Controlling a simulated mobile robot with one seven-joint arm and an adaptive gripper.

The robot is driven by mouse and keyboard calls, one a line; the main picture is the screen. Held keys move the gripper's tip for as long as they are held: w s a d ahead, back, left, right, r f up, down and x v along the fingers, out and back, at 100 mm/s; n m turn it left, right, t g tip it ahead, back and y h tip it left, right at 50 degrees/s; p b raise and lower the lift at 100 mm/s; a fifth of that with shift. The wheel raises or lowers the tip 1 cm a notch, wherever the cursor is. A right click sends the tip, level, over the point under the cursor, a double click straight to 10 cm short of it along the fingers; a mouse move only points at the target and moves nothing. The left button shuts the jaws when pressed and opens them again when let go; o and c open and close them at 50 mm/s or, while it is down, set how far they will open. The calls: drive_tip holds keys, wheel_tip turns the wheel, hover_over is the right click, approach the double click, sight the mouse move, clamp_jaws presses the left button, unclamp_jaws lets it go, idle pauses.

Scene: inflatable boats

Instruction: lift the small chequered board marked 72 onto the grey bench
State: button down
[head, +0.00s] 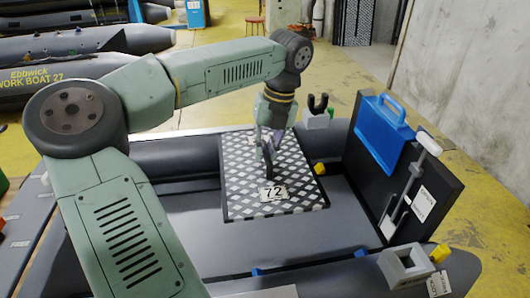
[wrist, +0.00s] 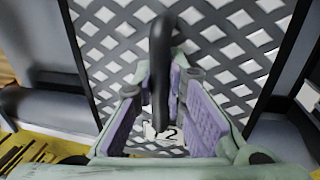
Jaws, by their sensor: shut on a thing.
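The small chequered board (head: 245,185) is black with pale diamonds and bears a white plate reading 72 near its front edge. It lies flat, or nearly so, over the dark grey inside of the inflatable boat; I cannot tell whether it touches what is below. A dark upright handle (wrist: 160,60) stands on it. My gripper (head: 268,147) is over the board, its purple pads shut on the handle.
A dark upright panel (head: 435,195) with a blue case (head: 383,128) and a white-handled tool (head: 412,180) stands right of the board. A grey block (head: 405,264) sits at front right. A larger chequered panel (head: 358,18) leans at the back. Yellow floor lies beyond.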

sight(265, 148)
drive_tip(key=shift+r+p, duration=1.65)
drive_tip(key=shift+r, duration=1.2)
